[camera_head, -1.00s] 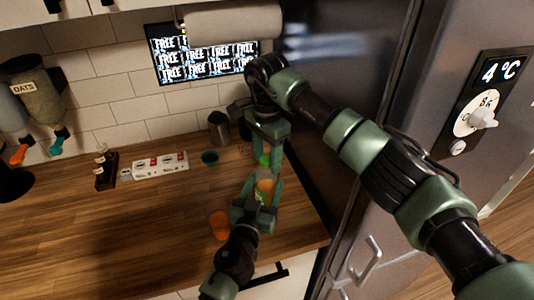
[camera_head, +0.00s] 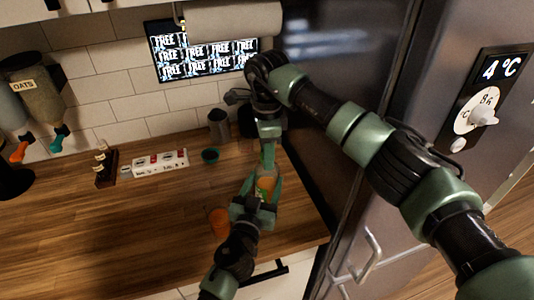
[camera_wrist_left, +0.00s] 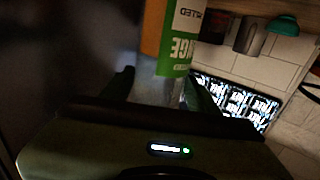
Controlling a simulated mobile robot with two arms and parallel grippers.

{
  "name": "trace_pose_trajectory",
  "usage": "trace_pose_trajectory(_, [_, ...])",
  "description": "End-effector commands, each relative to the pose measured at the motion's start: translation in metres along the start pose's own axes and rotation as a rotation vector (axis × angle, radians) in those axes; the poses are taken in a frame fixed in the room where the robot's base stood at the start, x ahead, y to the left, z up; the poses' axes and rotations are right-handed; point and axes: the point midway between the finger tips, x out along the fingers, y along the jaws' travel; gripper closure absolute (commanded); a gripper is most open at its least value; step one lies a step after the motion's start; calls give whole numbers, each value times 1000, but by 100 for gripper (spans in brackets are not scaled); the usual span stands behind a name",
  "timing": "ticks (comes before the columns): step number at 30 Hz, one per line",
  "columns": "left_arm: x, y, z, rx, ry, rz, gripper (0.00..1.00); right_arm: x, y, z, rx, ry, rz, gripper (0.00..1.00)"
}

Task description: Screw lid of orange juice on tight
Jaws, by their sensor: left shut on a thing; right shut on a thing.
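The orange juice bottle (camera_head: 266,186) stands upright near the right end of the wooden counter. My left gripper (camera_head: 259,198) reaches in from the front and is shut around its body. In the left wrist view the bottle's green and white label (camera_wrist_left: 182,38) fills the top middle, between the dark fingers. My right gripper (camera_head: 268,153) points down from above and is shut on the green lid at the bottle's top. Its fingers mostly hide the lid, so I cannot tell how tightly the lid sits.
An orange cup (camera_head: 219,222) stands just left of my left gripper. The fridge (camera_head: 350,90) bounds the right side. The counter's left middle is clear.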

Motion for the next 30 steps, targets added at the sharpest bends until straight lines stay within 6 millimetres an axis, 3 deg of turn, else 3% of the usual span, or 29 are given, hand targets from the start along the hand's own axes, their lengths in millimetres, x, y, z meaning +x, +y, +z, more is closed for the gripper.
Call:
trace_pose_trajectory(2, [0, -1, 1, 0, -1, -2, 100, 0, 0, -1, 0, 1, 0, 100])
trace_pose_trajectory(3, [0, -1, 1, 0, -1, -2, 100, 0, 0, -1, 0, 1, 0, 61])
trace_pose_trajectory(5, [0, -1, 1, 0, -1, -2, 100, 0, 0, -1, -1, 1, 0, 44])
trace_pose_trajectory(16, [0, -1, 1, 0, -1, -1, 100, -2, 0, 0, -3, 1, 0, 44])
trace_pose_trajectory(25, [0, -1, 1, 0, -1, -1, 100, -38, -1, -1, -3, 2, -2, 44])
trace_pose_trajectory(30, [0, -1, 1, 0, -1, -1, 100, -45, 0, 0, -3, 1, 1, 44])
